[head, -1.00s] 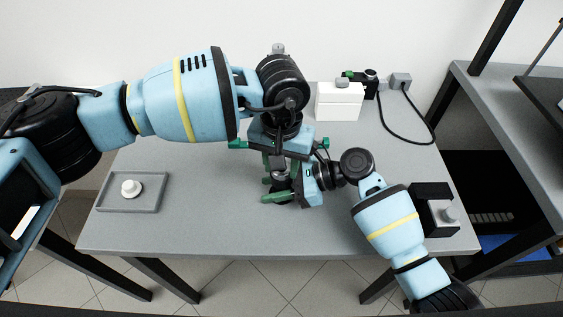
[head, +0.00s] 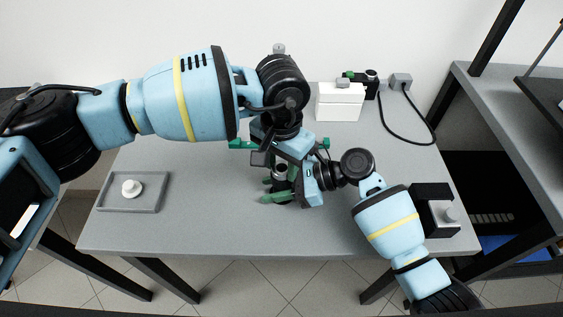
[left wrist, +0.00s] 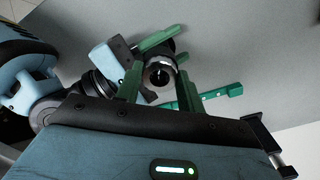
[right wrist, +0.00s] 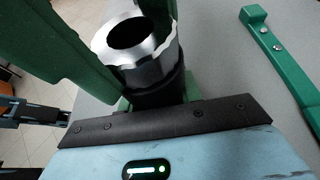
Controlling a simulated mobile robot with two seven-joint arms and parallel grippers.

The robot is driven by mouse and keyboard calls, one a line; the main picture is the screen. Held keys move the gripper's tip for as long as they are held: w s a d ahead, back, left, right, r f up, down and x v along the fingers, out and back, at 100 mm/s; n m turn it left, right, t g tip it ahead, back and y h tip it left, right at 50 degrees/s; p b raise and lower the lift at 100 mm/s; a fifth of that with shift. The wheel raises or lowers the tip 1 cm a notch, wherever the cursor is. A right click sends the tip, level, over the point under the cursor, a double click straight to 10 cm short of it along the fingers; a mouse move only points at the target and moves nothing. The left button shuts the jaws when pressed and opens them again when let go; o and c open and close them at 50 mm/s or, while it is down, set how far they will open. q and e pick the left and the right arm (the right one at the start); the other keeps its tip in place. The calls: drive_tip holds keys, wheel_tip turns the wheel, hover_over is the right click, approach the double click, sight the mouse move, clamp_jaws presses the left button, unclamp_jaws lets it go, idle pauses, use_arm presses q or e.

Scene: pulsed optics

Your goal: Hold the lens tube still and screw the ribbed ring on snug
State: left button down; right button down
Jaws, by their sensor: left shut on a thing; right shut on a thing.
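The lens tube (right wrist: 160,97) is a black upright cylinder near the middle of the table. A silver ring (right wrist: 140,50) with a scalloped edge sits at its top; it also shows in the left wrist view (left wrist: 159,74). My right gripper (head: 280,190) comes in from the right and is shut on the tube, its green fingers on either side. My left gripper (left wrist: 161,80) reaches down from above, its green fingers on either side of the ring, shut on it. Finger contact on the ring is partly hidden. The thread between ring and tube is hidden.
A grey tray (head: 104,207) with a white round piece (head: 131,188) lies at the left. A green bar (right wrist: 282,65) lies behind the tube. A white box (head: 340,103) and a small black device with a cable (head: 371,86) stand at the back right. A black box (head: 437,212) is at the right edge.

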use_arm(q)
drive_tip(key=c, duration=0.8)
unclamp_jaws()
use_arm(e)
drive_tip(key=shift+s+d+f, duration=0.1)
drive_tip(key=shift+d+f, duration=0.05)
drive_tip(key=shift+f, duration=0.25)
use_arm(q)
wheel_tip(320, 180, up, 12)
drive_tip(key=shift+r, duration=0.1)
drive_tip(key=shift+r, duration=1.9)
drive_tip(key=shift+r+p, duration=0.35)
drive_tip(key=shift+r, duration=0.3)
use_arm(e)
drive_tip(key=shift+r, duration=0.35)
drive_tip(key=shift+c, duration=0.2)
unclamp_jaws()
drive_tip(key=shift+r, duration=0.15)
drive_tip(key=shift+o, duration=0.2)
